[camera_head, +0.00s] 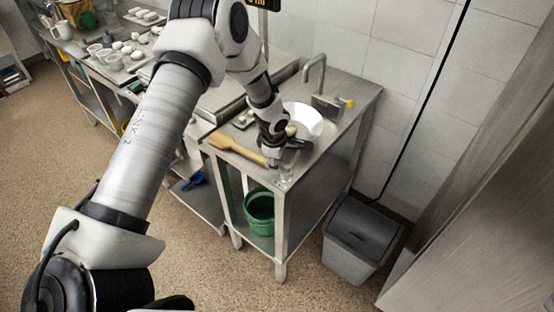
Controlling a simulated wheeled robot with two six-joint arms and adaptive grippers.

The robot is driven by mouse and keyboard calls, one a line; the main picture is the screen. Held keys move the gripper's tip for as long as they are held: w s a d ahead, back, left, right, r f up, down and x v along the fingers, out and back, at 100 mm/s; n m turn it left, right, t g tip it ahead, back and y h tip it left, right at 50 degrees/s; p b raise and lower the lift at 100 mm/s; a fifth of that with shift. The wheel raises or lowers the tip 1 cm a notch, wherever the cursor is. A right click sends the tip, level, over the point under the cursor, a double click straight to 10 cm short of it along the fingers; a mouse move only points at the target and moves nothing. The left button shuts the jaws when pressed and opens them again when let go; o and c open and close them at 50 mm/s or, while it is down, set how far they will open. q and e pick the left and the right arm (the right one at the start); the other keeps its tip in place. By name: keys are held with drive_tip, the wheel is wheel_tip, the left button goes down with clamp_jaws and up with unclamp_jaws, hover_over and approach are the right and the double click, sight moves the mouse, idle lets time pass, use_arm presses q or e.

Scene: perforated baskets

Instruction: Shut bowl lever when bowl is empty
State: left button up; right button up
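A white bowl (304,118) sits at the back of a steel table, partly hidden behind my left arm. Beside it, to the right, is a small metal block (327,106) with a yellow knob or lever (349,103) on its right side. A curved metal faucet (316,72) rises behind the bowl. My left gripper (285,147) is low over the table's front part, in front of the bowl. Its fingers are small and dark here, so I cannot tell whether they are open. The bowl's inside is only partly seen. My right gripper is out of view.
A wooden brush (236,149) and a clear glass (286,174) are near the table's front edge. A green bucket (259,211) stands on the lower shelf. A grey bin (362,240) stands right of the table. A counter with dishes (113,62) is at the upper left.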

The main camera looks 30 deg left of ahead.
use_arm(q)
drive_tip(key=shift+f, duration=0.35)
clamp_jaws()
